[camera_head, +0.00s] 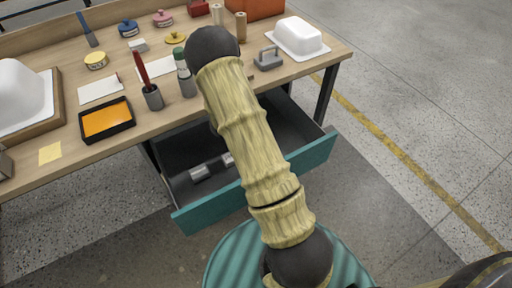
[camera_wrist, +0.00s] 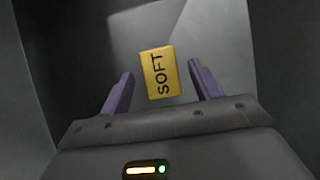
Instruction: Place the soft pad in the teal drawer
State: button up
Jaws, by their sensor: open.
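The teal drawer (camera_head: 310,158) is pulled open below the workbench, its dark grey inside partly hidden behind my arm. In the wrist view, the soft pad (camera_wrist: 160,73) is a small yellow block marked SOFT. It appears on a grey surface between grey walls. My gripper (camera_wrist: 160,84) is open, with its two purple fingers apart on either side of the pad's lower part; contact with the pad is not visible. In the head view, my arm hides the gripper, and I cannot make out the pad.
A grey cylindrical item (camera_head: 200,172) shows inside the drawer. The wooden workbench (camera_head: 60,178) carries an orange-filled black tray (camera_head: 107,120), a grey cup (camera_head: 153,97) with a red-handled tool, a white tub shell (camera_head: 298,36) and several small containers. Open floor lies to the right.

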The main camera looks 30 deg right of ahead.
jog(key=p+v, duration=0.2)
jog(key=v, duration=0.7)
jog(key=shift+r, duration=0.15)
jog(key=shift+a, duration=0.1)
jog(key=s+a+r+m+t+y, duration=0.1)
jog(key=s+a+r+m+y, duration=0.2)
jog(key=s+r+m, duration=0.4)
jog(key=s+a+r+m+t+y, duration=0.1)
jog(key=s+a+r+m+y, duration=0.2)
jog(key=s+a+r+m, duration=0.2)
notch_tip(320, 180, up, 5)
jog(key=s+m, duration=0.2)
jog(key=m, duration=0.4)
jog(key=shift+a, duration=0.4)
jog(key=shift+f, duration=0.15)
